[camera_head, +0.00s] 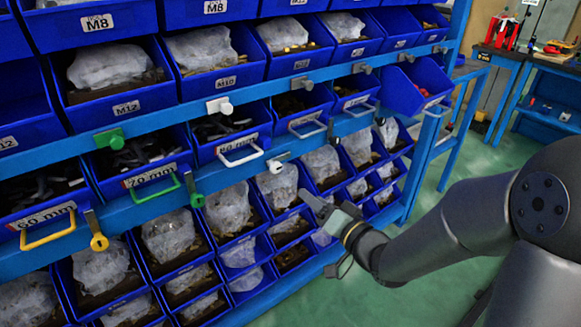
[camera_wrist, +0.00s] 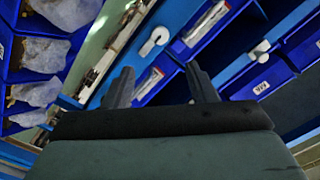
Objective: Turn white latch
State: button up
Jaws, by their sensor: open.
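One white latch (camera_head: 281,160) with a rounded end is on the lower blue rail, beside the white bin handle. Another white latch (camera_head: 220,106) is on the upper rail, above the 70 mm bin's right-hand neighbour. My gripper (camera_head: 328,230) is in front of the lower bins, to the right of and below the lower-rail white latch, apart from it. In the wrist view, my gripper (camera_wrist: 159,72) has its two fingers spread with nothing between them. A white latch (camera_wrist: 153,41) lies beyond the fingertips, and a second white latch (camera_wrist: 261,50) lies to the right.
Blue bins of bagged parts fill the rack above and below the rails. A green latch (camera_head: 196,191), a yellow latch (camera_head: 97,231) and projecting bin handles, one yellow (camera_head: 47,232), are at the left. Green floor (camera_head: 455,165) is clear right of the rack. A workbench (camera_head: 550,72) stands behind.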

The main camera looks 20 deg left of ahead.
aim_at(277, 168)
jog(key=x, duration=1.5)
jog(key=shift+w+a+b, duration=0.2)
jog(key=shift+a+b, duration=0.15)
